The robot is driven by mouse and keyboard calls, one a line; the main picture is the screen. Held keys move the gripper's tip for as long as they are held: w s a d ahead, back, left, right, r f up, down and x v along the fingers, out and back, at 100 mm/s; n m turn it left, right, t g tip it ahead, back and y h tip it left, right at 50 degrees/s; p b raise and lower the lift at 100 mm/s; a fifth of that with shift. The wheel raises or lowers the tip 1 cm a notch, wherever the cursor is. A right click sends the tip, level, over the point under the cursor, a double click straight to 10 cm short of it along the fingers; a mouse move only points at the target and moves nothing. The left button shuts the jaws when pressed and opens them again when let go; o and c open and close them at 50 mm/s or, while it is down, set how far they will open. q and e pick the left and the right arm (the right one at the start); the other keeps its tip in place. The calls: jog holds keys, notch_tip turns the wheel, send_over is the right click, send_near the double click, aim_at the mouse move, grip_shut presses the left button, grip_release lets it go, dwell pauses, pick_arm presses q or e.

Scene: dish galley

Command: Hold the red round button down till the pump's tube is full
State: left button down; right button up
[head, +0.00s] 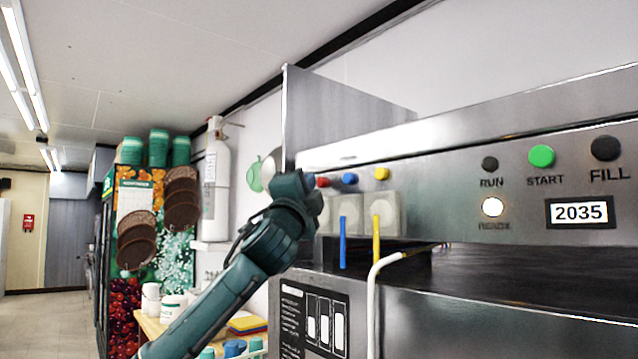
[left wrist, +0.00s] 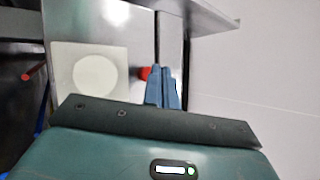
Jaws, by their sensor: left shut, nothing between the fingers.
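The red round button (head: 322,182) is the leftmost of three coloured buttons on the steel panel. It also shows in the left wrist view (left wrist: 146,72), partly covered by my fingers. My left gripper (head: 308,181) is at this button, with its blue fingers (left wrist: 161,72) shut together and nothing between them. The fingertips overlap the button in view; I cannot tell whether it is pressed in. A pale pump housing with a round disc (left wrist: 95,75) lies beside it. A red tube (left wrist: 33,72) shows at the left of the wrist view; its fill level is unclear.
A blue button (head: 349,178) and a yellow button (head: 381,173) sit right of the red one. Below hang a blue tube (head: 343,243) and a yellow tube (head: 376,240). A white bent pipe (head: 372,290) stands in front.

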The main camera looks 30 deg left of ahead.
pick_arm(q)
jog(key=shift+w+d, duration=0.2)
jog(key=shift+w, duration=0.25)
dwell(2.5)
jog(key=shift+s, duration=0.1)
dwell(0.4)
jog(key=shift+s+a, duration=0.35)
jog(key=shift+s, duration=0.35)
jog(key=shift+s+a+b, duration=0.2)
jog(key=shift+s+a, duration=0.15)
jog(key=shift+s, duration=0.4)
jog(key=shift+s+a+b, duration=0.2)
jog(key=shift+s+a, duration=0.1)
jog(key=shift+s, duration=0.5)
jog(key=shift+s+a+b, duration=0.2)
jog(key=shift+s+a, duration=0.15)
jog(key=shift+s, duration=0.4)
jog(key=shift+f, duration=0.1)
